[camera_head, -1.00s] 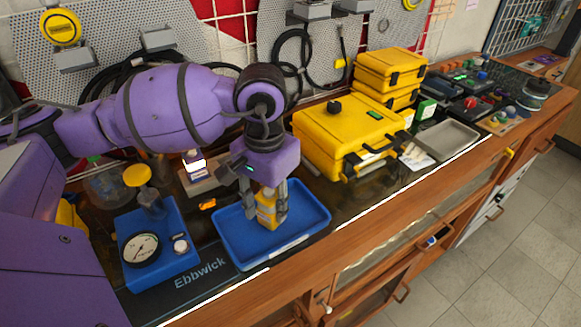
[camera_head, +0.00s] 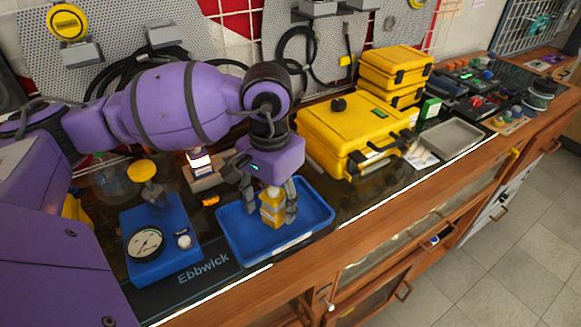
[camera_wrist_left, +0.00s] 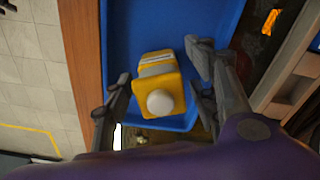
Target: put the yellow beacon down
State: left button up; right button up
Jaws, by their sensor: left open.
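The yellow beacon (camera_head: 272,207) stands in the blue tray (camera_head: 316,229), with a pale cap on top. It also shows in the left wrist view (camera_wrist_left: 162,92), where its round white top faces the camera. My left gripper (camera_head: 268,206) is open around the beacon. In the wrist view its two fingers (camera_wrist_left: 160,80) stand apart on either side of the beacon with gaps between. The beacon appears to rest on the tray floor, its base partly hidden. My right gripper is not in view.
A blue gauge unit (camera_head: 158,240) with a yellow knob stands left of the tray. A large yellow case (camera_head: 350,125) stands behind and right of it. A grey tray (camera_head: 450,139) lies farther right. The bench's wooden front edge runs close before the blue tray.

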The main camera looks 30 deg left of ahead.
pick_arm(q)
notch_tip(320, 180, up, 11)
jog(key=shift+r+b, duration=0.1)
jog(key=shift+b, duration=0.25)
jog(key=shift+r, duration=0.45)
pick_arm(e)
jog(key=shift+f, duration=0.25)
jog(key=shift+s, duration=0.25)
